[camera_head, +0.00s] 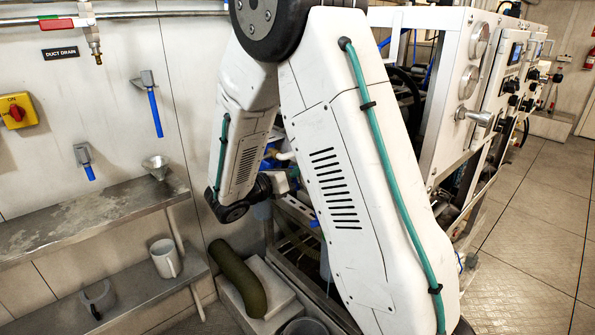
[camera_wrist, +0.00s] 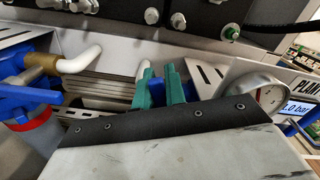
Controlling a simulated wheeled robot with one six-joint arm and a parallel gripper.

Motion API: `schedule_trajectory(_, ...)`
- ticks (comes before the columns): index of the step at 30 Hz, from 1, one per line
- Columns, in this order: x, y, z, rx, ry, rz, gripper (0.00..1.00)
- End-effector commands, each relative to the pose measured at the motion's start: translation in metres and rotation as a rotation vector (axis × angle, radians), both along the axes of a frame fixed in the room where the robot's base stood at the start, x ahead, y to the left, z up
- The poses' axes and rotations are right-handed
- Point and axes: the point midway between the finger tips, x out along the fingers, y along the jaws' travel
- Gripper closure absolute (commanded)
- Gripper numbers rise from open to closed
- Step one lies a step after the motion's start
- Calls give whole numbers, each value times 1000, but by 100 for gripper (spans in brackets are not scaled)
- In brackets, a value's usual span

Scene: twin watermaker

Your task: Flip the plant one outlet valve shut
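My gripper (camera_wrist: 161,82) shows in the wrist view with two teal fingers standing apart and no object clearly held between them. A blue lever handle (camera_wrist: 28,94) is at the left edge, beside a brass fitting (camera_wrist: 42,63) and a white bent pipe (camera_wrist: 80,60). The fingers are to the right of this lever and apart from it. I cannot tell from a label whether it is the plant one outlet valve.
In the wrist view, a round gauge (camera_wrist: 270,95) and a display reading about 1.0 bar (camera_wrist: 299,110) are at the right. Dark panels run along the top. In the head view, the white machine frame (camera_head: 447,95) stands right of my arm, with shelves (camera_head: 90,220) at the left.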

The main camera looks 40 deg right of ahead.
Motion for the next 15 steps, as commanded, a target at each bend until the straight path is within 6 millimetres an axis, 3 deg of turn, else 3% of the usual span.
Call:
schedule_trajectory(7, -1, 0, 0, 1, -31, 0, 100)
schedule_trajectory(15, -13, 0, 3, 11, -305, 0, 100)
